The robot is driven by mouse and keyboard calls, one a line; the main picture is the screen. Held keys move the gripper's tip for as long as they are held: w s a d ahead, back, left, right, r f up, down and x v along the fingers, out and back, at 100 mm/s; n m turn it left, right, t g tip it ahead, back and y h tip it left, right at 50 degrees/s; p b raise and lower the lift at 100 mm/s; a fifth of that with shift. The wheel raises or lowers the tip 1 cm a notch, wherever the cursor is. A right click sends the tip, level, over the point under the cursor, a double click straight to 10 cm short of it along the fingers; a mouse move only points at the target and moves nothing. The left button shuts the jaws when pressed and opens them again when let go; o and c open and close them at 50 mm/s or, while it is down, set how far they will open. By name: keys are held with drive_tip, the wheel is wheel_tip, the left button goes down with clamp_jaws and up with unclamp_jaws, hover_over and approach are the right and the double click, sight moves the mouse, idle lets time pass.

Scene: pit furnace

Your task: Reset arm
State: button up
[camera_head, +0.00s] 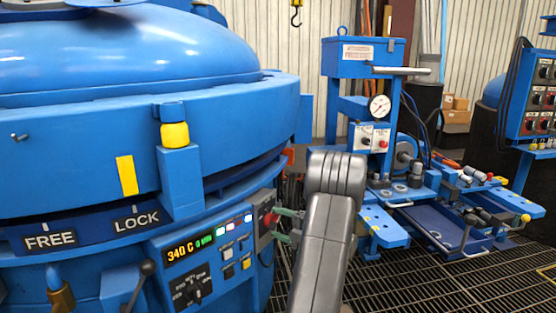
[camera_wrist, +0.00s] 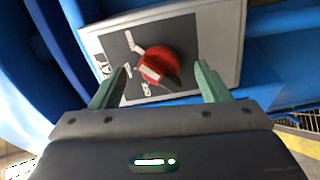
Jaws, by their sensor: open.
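My gripper (camera_head: 277,224) reaches in front of the blue furnace (camera_head: 150,85) at its control panel, with my grey arm coming up from below. In the wrist view my gripper (camera_wrist: 163,70) is open, its two green fingers apart. A red rotary knob (camera_wrist: 160,66) on a grey box with a black plate (camera_wrist: 122,48) lies between the fingertips, with gaps visible on both sides. The same red knob (camera_head: 270,218) shows in the head view at the right end of the panel.
The furnace carries a 340 C display (camera_head: 190,247), a FREE/LOCK strip (camera_head: 95,228) and a black lever (camera_head: 147,268). A blue workbench (camera_head: 385,215) with a gauge and tools stands at the right. The grated floor (camera_head: 430,285) in front of the bench is clear.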

drive_tip(key=n+b, duration=0.2)
drive_tip(key=n, duration=0.8)
drive_tip(key=shift+r+n, duration=0.1)
drive_tip(key=shift+n, duration=0.2)
idle(0.4)
